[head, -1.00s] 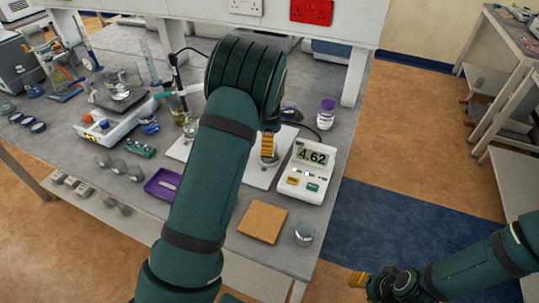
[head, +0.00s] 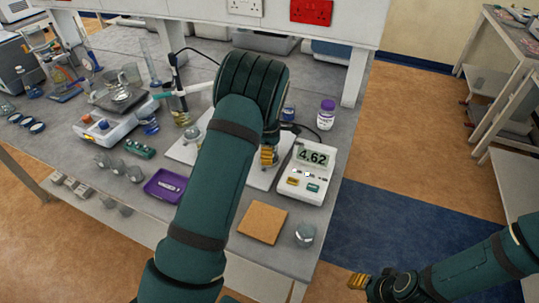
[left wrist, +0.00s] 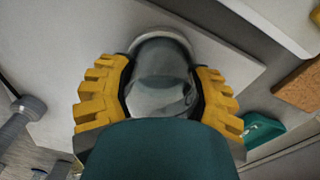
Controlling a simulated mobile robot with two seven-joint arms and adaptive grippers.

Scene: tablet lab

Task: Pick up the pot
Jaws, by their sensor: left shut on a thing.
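My left gripper (head: 268,156) is over the white board on the bench, left of the meter. In the left wrist view, its yellow fingers (left wrist: 160,92) are closed on both sides of a greyish, see-through round pot (left wrist: 160,78). The pot's lower part is hidden by my wrist, and a pale rim curves around its far side. In the head view the pot is mostly hidden by my gripper and arm. I cannot tell whether the pot is clear of the board. My right gripper (head: 358,281) is off the bench at the lower right, over the floor.
A meter reading 4.62 (head: 310,170) stands close right of my left gripper. A purple-lidded jar (head: 326,113) is behind it. A cork mat (head: 262,222) and a glass beaker (head: 305,236) are at the front edge. A purple tray (head: 160,193) lies left of my arm.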

